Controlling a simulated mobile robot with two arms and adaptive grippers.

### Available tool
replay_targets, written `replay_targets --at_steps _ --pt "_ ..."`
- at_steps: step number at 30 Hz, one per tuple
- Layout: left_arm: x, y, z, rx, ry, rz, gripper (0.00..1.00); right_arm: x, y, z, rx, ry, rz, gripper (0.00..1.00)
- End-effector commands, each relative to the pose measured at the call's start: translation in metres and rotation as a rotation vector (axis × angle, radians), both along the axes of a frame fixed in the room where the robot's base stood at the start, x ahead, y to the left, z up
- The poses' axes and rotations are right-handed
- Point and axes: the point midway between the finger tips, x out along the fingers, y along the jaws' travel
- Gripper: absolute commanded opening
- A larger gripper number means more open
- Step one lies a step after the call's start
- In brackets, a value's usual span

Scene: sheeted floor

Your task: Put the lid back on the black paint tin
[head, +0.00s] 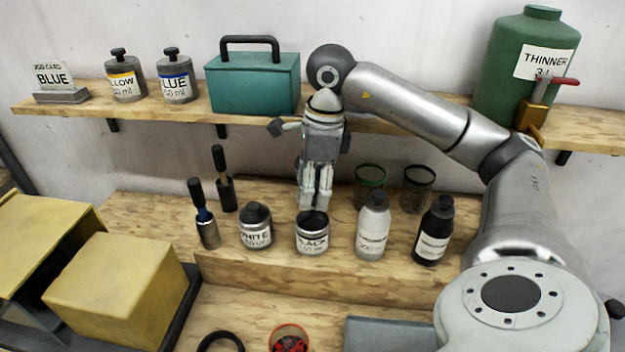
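The black paint tin (312,238) is a small silver tin with a "BLACK" label. It stands on the raised wooden step, between the white tin and a grey bottle. Its top looks dark; I cannot tell whether this is an open mouth or a lid. My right gripper (315,204) points down directly above and slightly behind the tin's top. Its fingers are close together, and I cannot tell whether they grip a lid knob. No separate lid is clearly visible. My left gripper is out of view.
The white tin (256,232), grey bottle (373,231) and black bottle (434,235) stand close by. Brushes (205,222) stand left; mesh cups (369,183) stand behind. The shelf above holds a teal box (254,82) and green thinner jug (512,60). Yellow boxes (115,290) sit lower left.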

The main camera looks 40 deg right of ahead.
Motion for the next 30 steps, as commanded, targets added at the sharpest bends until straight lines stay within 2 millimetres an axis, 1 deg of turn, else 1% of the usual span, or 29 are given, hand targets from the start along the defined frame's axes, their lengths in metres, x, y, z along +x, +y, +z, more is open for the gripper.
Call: replay_targets --at_steps 1,3,6,11,15,20,30 --pt "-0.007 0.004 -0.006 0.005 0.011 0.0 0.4 0.0 0.0 -0.006 -0.001 0.001 0.0 0.44" --pt "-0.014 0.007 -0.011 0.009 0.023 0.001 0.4 0.0 0.0 -0.012 -0.001 0.001 0.0 0.44" --pt "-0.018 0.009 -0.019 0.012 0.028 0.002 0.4 0.0 0.0 -0.022 0.0 0.0 0.0 0.44" --pt "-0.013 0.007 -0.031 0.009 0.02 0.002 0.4 0.0 0.0 -0.038 -0.001 0.001 0.001 0.44" --pt "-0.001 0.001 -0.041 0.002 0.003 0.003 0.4 0.0 0.0 -0.051 -0.001 0.001 0.001 0.44" --pt "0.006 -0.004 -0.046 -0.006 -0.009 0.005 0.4 0.0 0.0 -0.057 0.0 0.0 0.001 0.44" --pt "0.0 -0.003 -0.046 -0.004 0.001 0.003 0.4 0.0 0.0 -0.057 0.0 0.0 0.001 0.44"
